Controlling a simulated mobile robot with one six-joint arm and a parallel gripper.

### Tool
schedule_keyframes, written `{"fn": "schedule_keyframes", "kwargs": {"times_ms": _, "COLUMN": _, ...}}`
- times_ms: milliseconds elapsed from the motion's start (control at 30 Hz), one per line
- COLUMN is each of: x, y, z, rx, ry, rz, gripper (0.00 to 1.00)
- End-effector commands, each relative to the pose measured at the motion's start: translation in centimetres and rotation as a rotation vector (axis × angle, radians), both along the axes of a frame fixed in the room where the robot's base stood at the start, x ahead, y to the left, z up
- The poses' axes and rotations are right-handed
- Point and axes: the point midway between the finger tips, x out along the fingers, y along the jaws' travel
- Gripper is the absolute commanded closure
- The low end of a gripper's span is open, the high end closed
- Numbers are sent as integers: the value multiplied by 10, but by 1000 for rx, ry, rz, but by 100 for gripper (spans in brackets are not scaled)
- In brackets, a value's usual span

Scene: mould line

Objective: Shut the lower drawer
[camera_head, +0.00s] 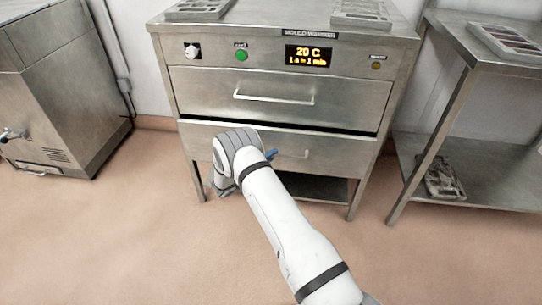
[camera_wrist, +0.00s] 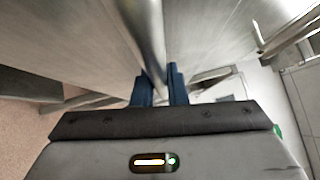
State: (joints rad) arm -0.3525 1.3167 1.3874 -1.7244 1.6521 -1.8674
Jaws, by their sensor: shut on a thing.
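The lower drawer (camera_head: 345,153) is in the steel mould warmer, below the upper drawer. A dark gap shows along the top of its front, which seems to stand a little out. Its bar handle (camera_head: 297,155) is partly hidden behind my arm. In the wrist view the handle (camera_wrist: 146,35) runs down between the blue fingers of my gripper (camera_wrist: 160,85), which is shut on it. In the head view only a bit of the blue fingers shows beside my wrist.
The upper drawer (camera_head: 275,96) is closed, with its own handle, below a panel with a green button (camera_head: 241,55) and a lit display (camera_head: 308,57). A steel table (camera_head: 480,35) stands on the right and a steel cabinet (camera_head: 60,80) on the left. The floor in front is clear.

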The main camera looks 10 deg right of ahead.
Motion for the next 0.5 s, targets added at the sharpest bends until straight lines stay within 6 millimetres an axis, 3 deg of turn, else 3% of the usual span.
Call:
{"fn": "schedule_keyframes", "kwargs": {"times_ms": 267, "x": 2, "y": 0, "z": -2, "rx": 1, "ry": 0, "rz": 0, "gripper": 100}}
{"fn": "schedule_keyframes", "kwargs": {"times_ms": 500, "x": 34, "y": -11, "z": -5, "rx": 3, "ry": -3, "rz": -1, "gripper": 100}}
